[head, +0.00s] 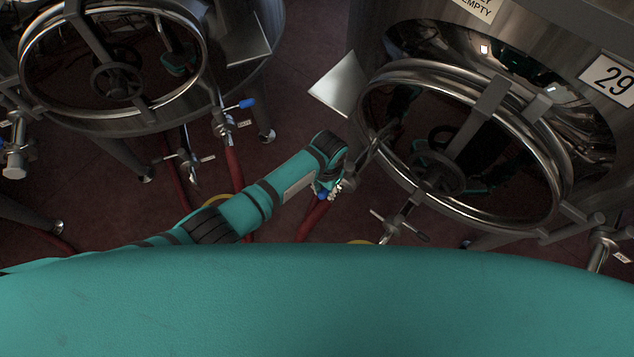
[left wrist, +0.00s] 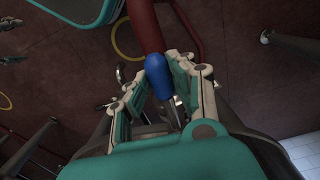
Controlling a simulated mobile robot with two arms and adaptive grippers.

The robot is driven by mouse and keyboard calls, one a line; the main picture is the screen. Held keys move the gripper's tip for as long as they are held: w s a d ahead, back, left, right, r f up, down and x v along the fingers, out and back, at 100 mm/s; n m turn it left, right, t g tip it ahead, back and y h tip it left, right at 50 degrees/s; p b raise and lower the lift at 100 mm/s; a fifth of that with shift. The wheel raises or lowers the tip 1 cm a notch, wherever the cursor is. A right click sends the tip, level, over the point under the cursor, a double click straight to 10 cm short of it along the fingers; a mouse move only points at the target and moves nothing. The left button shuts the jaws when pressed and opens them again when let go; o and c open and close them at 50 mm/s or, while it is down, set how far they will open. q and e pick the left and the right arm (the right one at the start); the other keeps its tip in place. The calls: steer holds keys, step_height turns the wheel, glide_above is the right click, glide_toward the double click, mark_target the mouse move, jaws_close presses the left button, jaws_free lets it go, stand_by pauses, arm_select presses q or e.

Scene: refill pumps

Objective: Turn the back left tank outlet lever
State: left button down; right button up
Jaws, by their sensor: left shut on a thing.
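A blue-handled outlet lever (left wrist: 156,68) shows in the left wrist view between the two fingers of my left gripper (left wrist: 162,80). The fingers are closed around its metal stem and lower handle. In the head view my left gripper (head: 328,188) is small and partly hidden by my arm. It is beside the steel tank marked 29 (head: 598,130), where a bit of blue handle (head: 322,196) shows above a red hose. How far the lever is turned is unclear. My right gripper is not in view.
Another steel tank (head: 150,118) stands at the left, with its own blue outlet lever (head: 247,103) and a red hose (head: 234,165). A round hatch with a handwheel (head: 437,172) is close right of my gripper. Hoses run across the dark red floor.

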mark_target(328, 192)
arm_select(q)
steer(key=shift+s+d+n, duration=0.2)
steer(key=shift+d+n, duration=0.1)
steer(key=shift+n, duration=0.1)
steer(key=c, duration=1.1)
jaws_free()
steer(key=shift+r, duration=0.1)
step_height(328, 192, up, 12)
steer(key=shift+f, duration=0.1)
